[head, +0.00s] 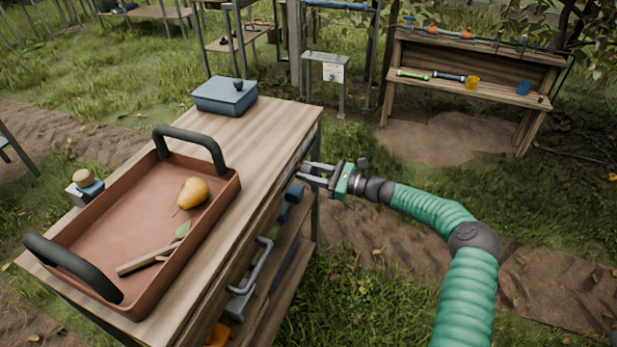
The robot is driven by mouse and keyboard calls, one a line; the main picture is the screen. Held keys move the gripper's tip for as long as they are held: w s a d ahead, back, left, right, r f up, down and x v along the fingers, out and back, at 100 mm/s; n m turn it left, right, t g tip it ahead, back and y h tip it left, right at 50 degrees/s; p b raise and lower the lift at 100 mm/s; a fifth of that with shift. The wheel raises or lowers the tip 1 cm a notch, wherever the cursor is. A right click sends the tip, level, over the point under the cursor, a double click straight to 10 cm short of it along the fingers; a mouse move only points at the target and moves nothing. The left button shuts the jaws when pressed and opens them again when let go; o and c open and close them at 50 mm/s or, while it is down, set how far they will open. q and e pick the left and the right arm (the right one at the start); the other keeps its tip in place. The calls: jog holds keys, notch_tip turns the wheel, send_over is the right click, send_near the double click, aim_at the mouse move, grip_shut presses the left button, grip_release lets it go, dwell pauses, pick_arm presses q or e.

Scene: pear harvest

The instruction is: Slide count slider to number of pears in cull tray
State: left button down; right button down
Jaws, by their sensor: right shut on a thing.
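The cull tray (92,225) is a terracotta-coloured tray with two black handles on the wooden table. One yellow pear (193,192) lies in its far right part. A green leaf (183,229) and brown twigs (145,261) lie nearer its front right wall. My right gripper (309,172) reaches in from the right to the table's far right edge. It is shut on a small part there, which seems to be the count slider; the fingers mostly hide it, and no scale or numbers can be read. My left gripper is not in view.
A blue-grey lidded box (225,95) stands at the table's (258,135) far end. A small wooden-topped item (84,185) sits left of the tray. Shelves under the table hold tools. A workbench (465,88) stands at the back right. Grass lies open right of the table.

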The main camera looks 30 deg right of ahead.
jog(key=shift+s+a+r, duration=0.2)
jog(key=shift+a+r, duration=0.05)
jog(key=shift+a, duration=0.25)
jog(key=c, duration=1)
grip_release()
jog(key=shift+a, duration=0.2)
jog(key=shift+c, duration=0.2)
jog(key=shift+s+d+f, duration=0.1)
jog(key=shift+d+f, duration=0.1)
jog(key=shift+d, duration=0.4)
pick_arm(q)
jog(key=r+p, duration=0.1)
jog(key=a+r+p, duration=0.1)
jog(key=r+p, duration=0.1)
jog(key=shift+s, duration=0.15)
pick_arm(e)
jog(key=v, duration=1.6)
jog(key=shift+s+d+r, duration=0.1)
jog(key=shift+s, duration=0.15)
